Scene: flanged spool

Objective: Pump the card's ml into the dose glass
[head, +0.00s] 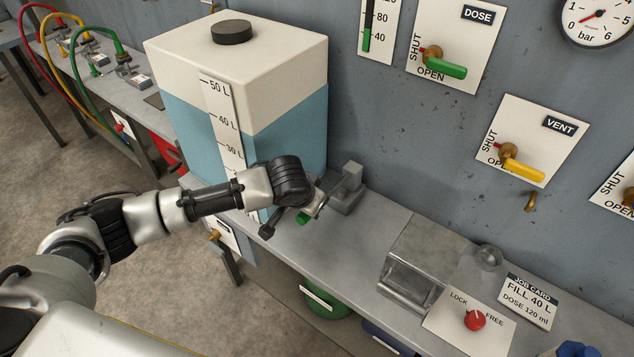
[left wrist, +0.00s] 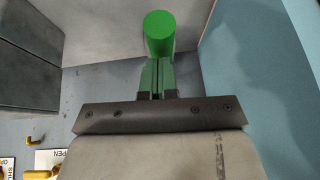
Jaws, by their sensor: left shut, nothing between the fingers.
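The job card (head: 527,300) at the right reads FILL 40 L, DOSE 120 ml. My left gripper (head: 311,211) is shut and empty over the bench, beside the tank. A green knob (head: 302,218) is at its fingertips, partly hidden by the gripper. In the left wrist view the green knob (left wrist: 159,35) stands just beyond the shut fingers (left wrist: 158,78); whether they touch it I cannot tell. The DOSE valve's green lever (head: 445,68) lies just above OPEN. A small clear round vessel (head: 488,257), possibly the dose glass, stands behind a grey metal block. My right gripper is out of view.
A grey bracket (head: 346,188) and the metal block (head: 418,262) stand on the narrow bench. The red LOCK/FREE knob (head: 475,320) and yellow VENT lever (head: 522,169) are to the right.

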